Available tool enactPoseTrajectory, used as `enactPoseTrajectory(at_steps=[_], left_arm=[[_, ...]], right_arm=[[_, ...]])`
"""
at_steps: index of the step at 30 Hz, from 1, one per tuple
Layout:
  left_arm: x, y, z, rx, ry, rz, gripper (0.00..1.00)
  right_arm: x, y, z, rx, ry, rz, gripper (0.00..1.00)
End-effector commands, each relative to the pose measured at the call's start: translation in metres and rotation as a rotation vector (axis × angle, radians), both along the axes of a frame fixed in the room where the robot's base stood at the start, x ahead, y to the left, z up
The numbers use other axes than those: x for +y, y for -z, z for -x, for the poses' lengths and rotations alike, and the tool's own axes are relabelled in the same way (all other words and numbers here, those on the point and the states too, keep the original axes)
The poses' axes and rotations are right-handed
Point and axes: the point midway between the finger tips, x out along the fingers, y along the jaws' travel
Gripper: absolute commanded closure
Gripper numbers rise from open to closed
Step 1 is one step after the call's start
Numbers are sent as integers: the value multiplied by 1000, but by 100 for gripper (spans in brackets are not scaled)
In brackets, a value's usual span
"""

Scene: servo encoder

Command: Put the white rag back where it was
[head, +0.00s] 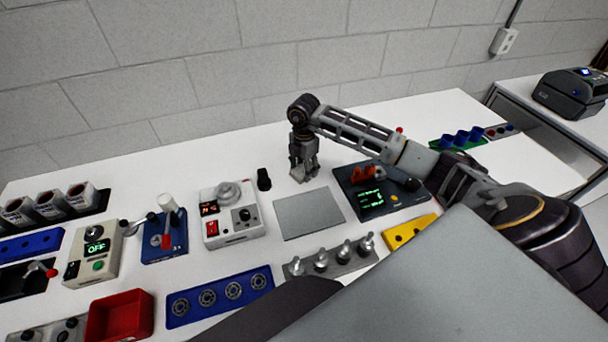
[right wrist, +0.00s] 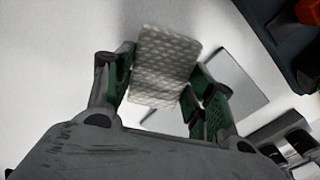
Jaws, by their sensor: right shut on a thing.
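The white rag (right wrist: 165,62) shows in the right wrist view as a pale, quilted, roughly rectangular piece between my right gripper's green-lined fingers. My right gripper (head: 304,172) is shut on it, pointing down at the back of the white table in the head view. In the head view the rag is hard to tell apart from the fingers. A flat grey plate (head: 309,214) lies on the table just in front of the gripper; it also shows behind the rag in the right wrist view (right wrist: 235,84). My left gripper is not in view.
A dark device with a green display (head: 371,203) stands right of the plate. A white control box (head: 232,220) and a small black object (head: 264,179) stand left. A rack with metal pegs (head: 330,260) is in front. The table's back left is clear.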

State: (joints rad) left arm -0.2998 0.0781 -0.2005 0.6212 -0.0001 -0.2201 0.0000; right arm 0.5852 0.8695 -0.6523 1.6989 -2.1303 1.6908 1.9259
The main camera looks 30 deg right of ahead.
Motion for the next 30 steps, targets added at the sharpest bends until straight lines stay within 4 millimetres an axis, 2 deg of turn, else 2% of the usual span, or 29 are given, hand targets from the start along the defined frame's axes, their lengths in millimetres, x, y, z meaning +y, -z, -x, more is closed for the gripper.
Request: enactPoseTrajectory(at_steps=[8, 18, 30], left_arm=[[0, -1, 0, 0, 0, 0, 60], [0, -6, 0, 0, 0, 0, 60], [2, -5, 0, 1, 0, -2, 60]], right_arm=[[0, 5, 0, 1, 0, 0, 68], [0, 35, 0, 0, -1, 0, 68], [0, 39, 0, 0, -1, 0, 68]])
